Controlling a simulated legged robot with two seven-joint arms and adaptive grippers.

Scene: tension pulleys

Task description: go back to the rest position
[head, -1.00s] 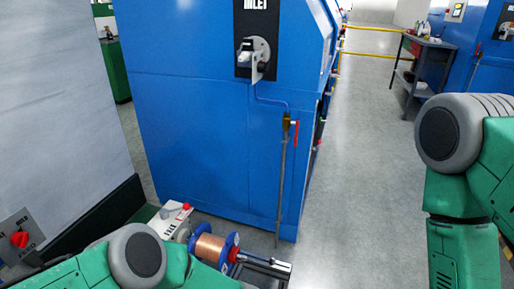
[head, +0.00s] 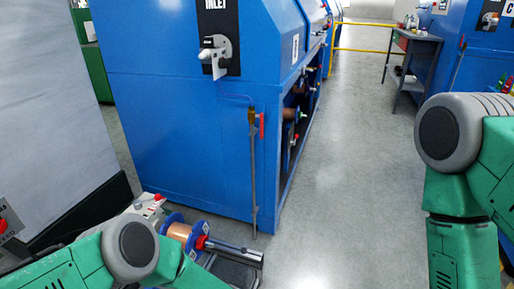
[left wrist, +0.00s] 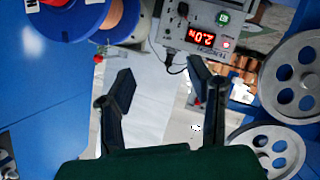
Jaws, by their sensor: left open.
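My left gripper (left wrist: 160,95) is open in the left wrist view, with its two black fingers apart and nothing between them. Beyond it is a grey box with a red digital display (left wrist: 200,38). Two grey spoked pulleys (left wrist: 292,75) are at the right of that view. A blue spool with copper wire (left wrist: 70,18) is at its upper left. In the head view the copper spool (head: 182,234) sits beside my left arm, at the lower left. My left gripper is hidden in the head view. My right arm shows at the right, but its gripper is out of view.
A large blue machine (head: 180,110) with an inlet switch (head: 215,50) and a red-handled valve (head: 261,126) stands ahead. A grey floor aisle (head: 345,160) is clear to its right. A workbench (head: 412,42) stands farther back. A pale panel (head: 55,110) is at the left.

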